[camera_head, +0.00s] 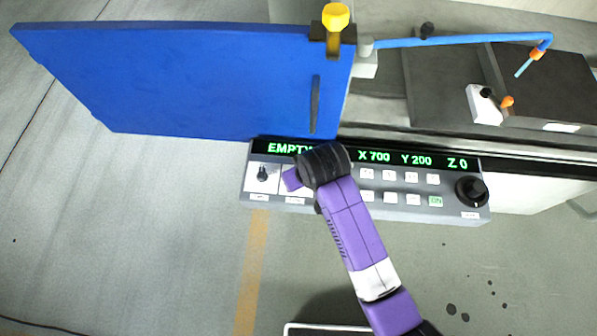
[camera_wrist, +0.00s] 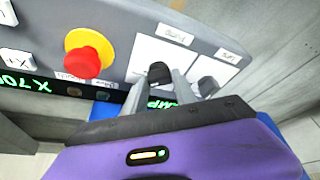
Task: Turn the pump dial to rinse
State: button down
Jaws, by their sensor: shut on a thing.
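The grey control panel (camera_head: 330,205) lies across the middle of the head view, with a green-lit display along its top. My gripper (camera_wrist: 161,80) is shut on a black dial (camera_wrist: 160,70) on a white plate, with one finger on each side of it. A second black dial (camera_wrist: 208,86) sits on the neighbouring plate and is free; it shows at the panel's left end in the head view (camera_head: 262,173).
A red button on a yellow base (camera_wrist: 88,52) sits beside the held dial. A large black knob (camera_head: 471,190) is at the panel's right end. A blue door (camera_head: 190,80) stands behind the panel. The floor in front of the panel looks mostly clear.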

dwell(0.3)
jog(key=c, duration=1)
grip_release()
jog(key=shift+r, duration=0.1)
jog(key=v, duration=0.7)
jog(key=shift+s+r+b, duration=0.15)
jog(key=shift+r+b, duration=0.15)
jog(key=shift+b, duration=0.1)
jog(key=shift+d, duration=0.1)
